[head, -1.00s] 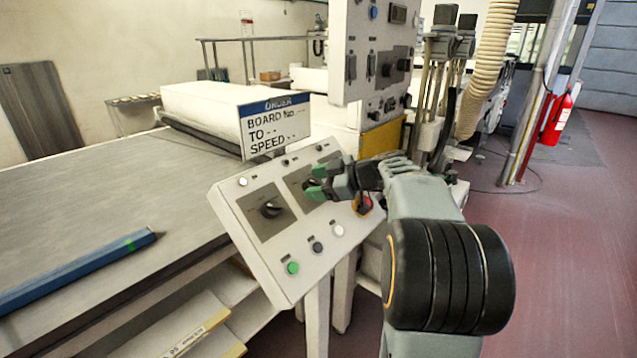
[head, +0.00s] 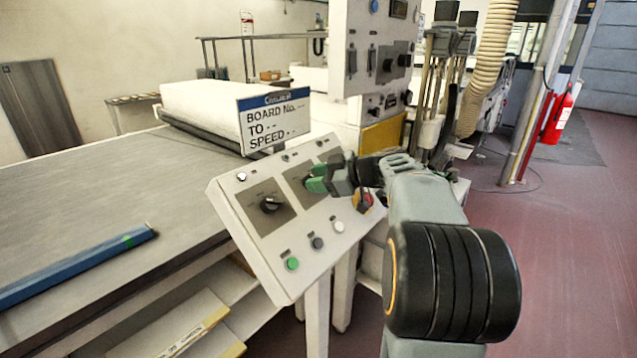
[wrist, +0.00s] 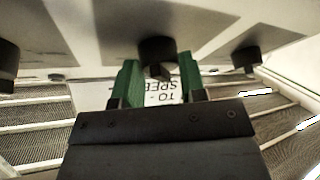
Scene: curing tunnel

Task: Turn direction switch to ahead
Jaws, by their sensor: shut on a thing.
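A sloped white control panel (head: 228,200) stands at the table's end. It carries black rotary knobs on dark square plates. The left knob (head: 270,205) is free. My gripper (head: 318,178), with green fingertips, is at the middle plate (head: 297,190) and mostly hides its knob. In the wrist view my gripper (wrist: 159,72) has its two green fingers on either side of the middle black knob (wrist: 157,50) and is shut on it. Other knobs show apart from the fingers at left (wrist: 8,62) and right (wrist: 245,58). Labels and the knob's pointing direction are not readable.
A red and yellow emergency button (head: 364,202) sits close under my wrist. Green (head: 292,264), dark (head: 317,243) and white (head: 338,227) buttons line the panel's lower edge. A sign (head: 273,120) stands behind the panel. A taller switch cabinet (head: 375,60) rises behind.

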